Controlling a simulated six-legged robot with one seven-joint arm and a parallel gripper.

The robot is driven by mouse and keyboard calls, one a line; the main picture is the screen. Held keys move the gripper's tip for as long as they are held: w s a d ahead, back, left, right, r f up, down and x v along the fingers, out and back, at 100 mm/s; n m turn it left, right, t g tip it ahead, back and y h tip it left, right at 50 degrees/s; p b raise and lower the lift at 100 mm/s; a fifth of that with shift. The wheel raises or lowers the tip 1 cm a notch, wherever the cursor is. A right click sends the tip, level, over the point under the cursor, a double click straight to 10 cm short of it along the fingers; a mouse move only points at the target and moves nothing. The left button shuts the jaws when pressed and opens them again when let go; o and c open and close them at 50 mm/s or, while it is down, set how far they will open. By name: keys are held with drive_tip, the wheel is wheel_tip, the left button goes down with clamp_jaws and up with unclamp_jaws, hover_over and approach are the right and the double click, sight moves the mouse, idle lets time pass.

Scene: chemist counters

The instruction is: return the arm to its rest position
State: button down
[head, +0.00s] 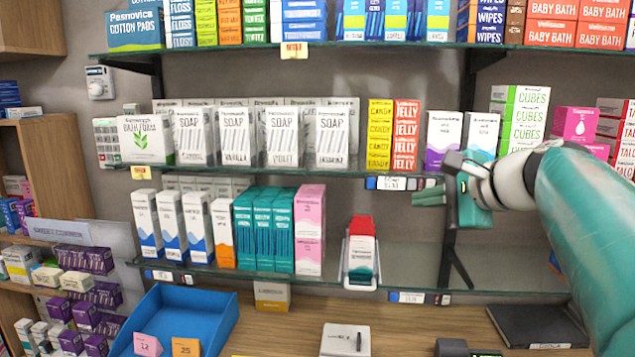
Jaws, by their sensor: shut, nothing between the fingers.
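My gripper (420,197) is at the right of the head view, in front of the glass shelves. Its teal fingers point left and are shut with nothing between them. My arm reaches in from the right edge, bent at the pale wrist. The gripper is level with the gap between the middle shelf (290,172) and the lower shelf (310,283). It hides part of the shelf bracket behind it. Whether it touches the bracket or shelf edge I cannot tell.
A red, white and teal box (361,250) stands in a holder on the lower shelf. Soap boxes (235,137) and teal boxes (263,230) fill the shelves. On the counter (280,325) are a blue tray (205,318) and a dark flat case (540,322).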

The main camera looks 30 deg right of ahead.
idle(0.5)
drive_tip(key=s+a+f+n+g+y, duration=0.1)
drive_tip(key=a+f+n+g, duration=0.4)
drive_tip(key=a+f+n, duration=0.85)
drive_tip(key=s+a+f+n+g+h, duration=0.2)
drive_tip(key=s+a+f+n, duration=0.5)
drive_tip(key=a+f, duration=0.6)
drive_tip(key=shift+s, duration=0.2)
idle(4.6)
